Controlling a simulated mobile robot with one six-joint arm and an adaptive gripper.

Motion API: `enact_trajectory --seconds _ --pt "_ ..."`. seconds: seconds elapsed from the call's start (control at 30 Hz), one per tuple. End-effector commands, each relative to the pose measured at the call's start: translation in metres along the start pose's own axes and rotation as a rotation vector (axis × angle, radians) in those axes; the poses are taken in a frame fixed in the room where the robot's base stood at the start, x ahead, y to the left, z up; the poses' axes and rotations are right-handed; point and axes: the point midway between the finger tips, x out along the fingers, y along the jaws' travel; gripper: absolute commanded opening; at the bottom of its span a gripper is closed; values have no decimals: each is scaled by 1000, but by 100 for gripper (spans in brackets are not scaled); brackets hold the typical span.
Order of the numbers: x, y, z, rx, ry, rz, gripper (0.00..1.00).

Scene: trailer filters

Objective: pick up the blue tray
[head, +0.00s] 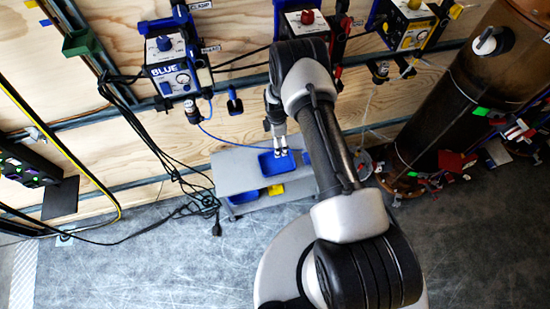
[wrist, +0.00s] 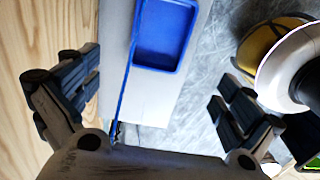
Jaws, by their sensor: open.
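The blue tray (head: 270,168) lies on top of a low grey bench against the plywood wall. In the wrist view the blue tray (wrist: 164,38) is at the top, between the lines of my two fingers but beyond their tips. The exact gap in height above the tray cannot be told.
More blue trays (head: 243,197) and a yellow item (head: 275,190) sit on the bench's lower level. A brown cylinder (head: 470,90) stands at the right. Black cables (head: 200,200) hang left of the bench. Tool stations (head: 172,70) line the wall. The floor in front is clear.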

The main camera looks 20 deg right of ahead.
Motion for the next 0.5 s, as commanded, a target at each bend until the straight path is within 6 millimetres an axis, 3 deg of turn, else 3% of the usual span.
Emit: enact_trajectory --seconds 0.5 --pt "102 -2 0 -7 0 -2 100"
